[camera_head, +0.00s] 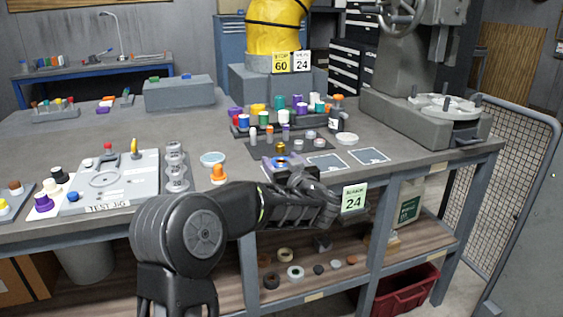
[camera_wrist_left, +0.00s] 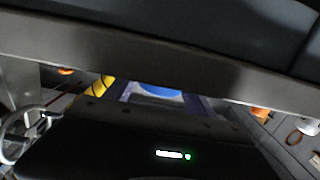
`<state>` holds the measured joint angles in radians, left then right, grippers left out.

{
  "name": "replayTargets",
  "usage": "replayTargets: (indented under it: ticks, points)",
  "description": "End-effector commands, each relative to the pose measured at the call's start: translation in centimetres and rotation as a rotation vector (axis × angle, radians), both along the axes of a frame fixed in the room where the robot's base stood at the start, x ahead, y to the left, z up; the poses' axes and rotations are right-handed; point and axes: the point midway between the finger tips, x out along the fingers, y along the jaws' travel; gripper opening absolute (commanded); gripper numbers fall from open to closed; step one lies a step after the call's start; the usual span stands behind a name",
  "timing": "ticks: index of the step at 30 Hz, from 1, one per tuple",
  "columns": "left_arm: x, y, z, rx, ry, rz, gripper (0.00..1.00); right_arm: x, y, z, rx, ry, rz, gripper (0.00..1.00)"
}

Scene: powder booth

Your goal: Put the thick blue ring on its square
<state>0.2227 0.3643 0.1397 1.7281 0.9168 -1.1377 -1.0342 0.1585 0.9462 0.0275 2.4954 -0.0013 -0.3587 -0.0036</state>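My left gripper (camera_head: 290,175) is over the front edge of the grey bench, and its fingers are mostly hidden by my own wrist. Just behind it is a small blue and purple patch with an orange bit (camera_head: 283,162). In the left wrist view a rounded blue thing (camera_wrist_left: 158,89) shows beyond the dark gripper body. It may be the thick blue ring, but I cannot tell if it is held. Two white-outlined squares, a left one (camera_head: 327,162) and a right one (camera_head: 370,155), lie empty on the bench. My right gripper is not in view.
A dark mat (camera_head: 300,147) with small pegs and a rack of coloured caps (camera_head: 280,120) stand behind. Several rings lie on the shelf (camera_head: 300,287).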

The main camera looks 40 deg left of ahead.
Motion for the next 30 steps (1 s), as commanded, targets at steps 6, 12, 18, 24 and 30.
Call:
replayTargets:
  ticks: [6, 12, 18, 24, 30]
  points:
    - [0.0, 0.0, 0.0, 0.0, 0.0, 0.0, 0.75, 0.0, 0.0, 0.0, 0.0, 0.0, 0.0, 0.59]
    - [0.0, 0.0, 0.2, 0.0, 0.0, 0.0, 0.75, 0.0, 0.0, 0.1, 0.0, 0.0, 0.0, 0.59]
    - [-0.8, -1.3, 0.4, -0.001, 0.0, -0.002, 0.75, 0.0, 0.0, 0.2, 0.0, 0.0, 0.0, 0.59]
    - [-2.9, -4.4, 0.7, 0.001, 0.0, -0.004, 0.75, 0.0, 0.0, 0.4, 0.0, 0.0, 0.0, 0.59]
    - [-5.3, -7.8, 0.9, 0.0, 0.0, -0.004, 0.75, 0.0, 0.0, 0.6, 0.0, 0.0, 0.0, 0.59]
